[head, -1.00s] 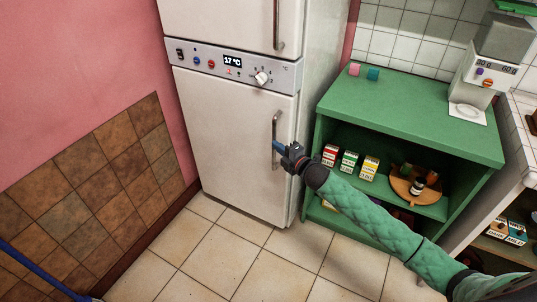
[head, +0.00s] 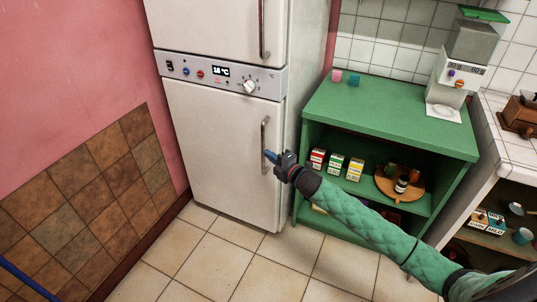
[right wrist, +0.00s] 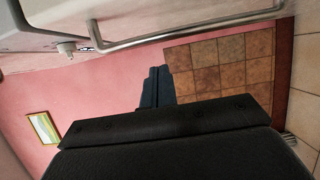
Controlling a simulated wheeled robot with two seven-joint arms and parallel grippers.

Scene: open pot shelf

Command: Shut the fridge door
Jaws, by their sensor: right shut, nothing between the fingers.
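The white fridge has a lower door (head: 222,150) with a vertical metal handle (head: 265,140) near its right edge. This door looks flush with the fridge body, with no visible gap. My right gripper (head: 270,156) is shut and empty, its blue fingertips in front of the handle's lower part; I cannot tell whether they touch it. In the right wrist view the shut fingers (right wrist: 156,88) point past the handle (right wrist: 180,35), which runs across the top. My left gripper is not in view.
A green open shelf (head: 390,115) with small cartons (head: 336,164) and a wooden tray stands right of the fridge. A tiled counter (head: 510,135) is further right. A blue pole (head: 28,281) is at lower left. The tiled floor (head: 200,250) before the fridge is clear.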

